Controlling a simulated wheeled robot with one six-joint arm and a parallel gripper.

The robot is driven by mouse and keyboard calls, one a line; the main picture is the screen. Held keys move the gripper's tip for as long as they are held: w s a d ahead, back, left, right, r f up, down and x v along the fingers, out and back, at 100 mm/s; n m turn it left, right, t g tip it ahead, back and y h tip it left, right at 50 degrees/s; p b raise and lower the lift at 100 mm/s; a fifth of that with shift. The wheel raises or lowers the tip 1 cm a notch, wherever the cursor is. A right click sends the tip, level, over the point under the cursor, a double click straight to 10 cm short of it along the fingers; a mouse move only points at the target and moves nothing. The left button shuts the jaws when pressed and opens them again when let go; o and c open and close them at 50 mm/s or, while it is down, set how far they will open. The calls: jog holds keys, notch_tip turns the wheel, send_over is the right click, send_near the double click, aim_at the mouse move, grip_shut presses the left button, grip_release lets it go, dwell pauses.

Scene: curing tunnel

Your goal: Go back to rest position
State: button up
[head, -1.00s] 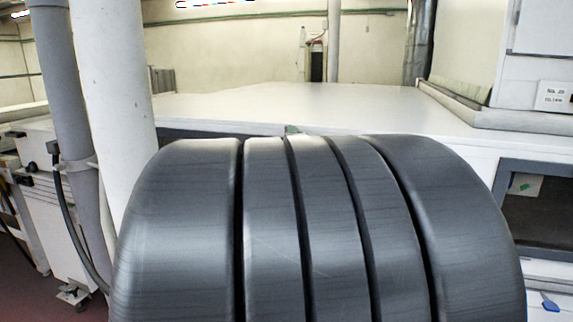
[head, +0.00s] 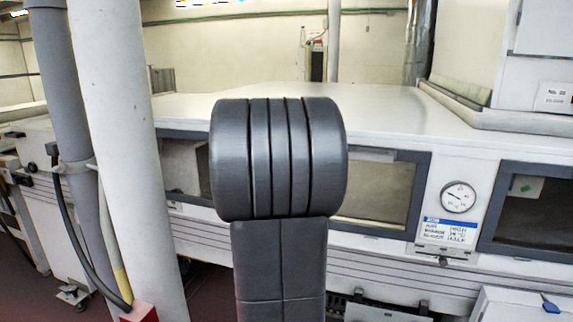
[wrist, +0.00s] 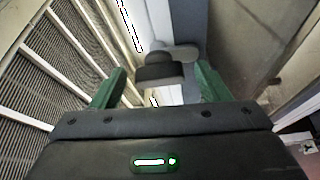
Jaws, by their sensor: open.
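My gripper (wrist: 158,88) shows in the wrist view with its two green fingers spread wide apart. It is open, and nothing is held between the fingers. A dark rounded shape lies beyond the fingers in that view; I cannot tell what it is. In the head view my dark grey ribbed arm joint stands in the middle with an arm link below it. My gripper does not show in the head view.
A long white tunnel housing (head: 290,105) with dark-framed windows (head: 375,195) and a round gauge (head: 458,197) stands ahead. A white pillar (head: 125,150) stands at left. A blue-handled item (head: 550,303) lies at the lower right. A louvred panel (wrist: 50,95) shows in the wrist view.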

jog(key=shift+a+f+m+t+h+b, duration=0.1)
jog(key=shift+m+t+h+b, duration=0.8)
jog(key=shift+m, duration=2.15)
jog(key=shift+a+f+m+t+h+b, duration=0.1)
jog(key=shift+m+t+h+b, duration=0.15)
jog(key=shift+m+h+b, duration=2.05)
jog(key=shift+a+f+m+t+h+b, duration=0.1)
jog(key=shift+m+t+b, duration=0.55)
jog(key=shift+m, duration=3.1)
jog(key=shift+d, duration=0.1)
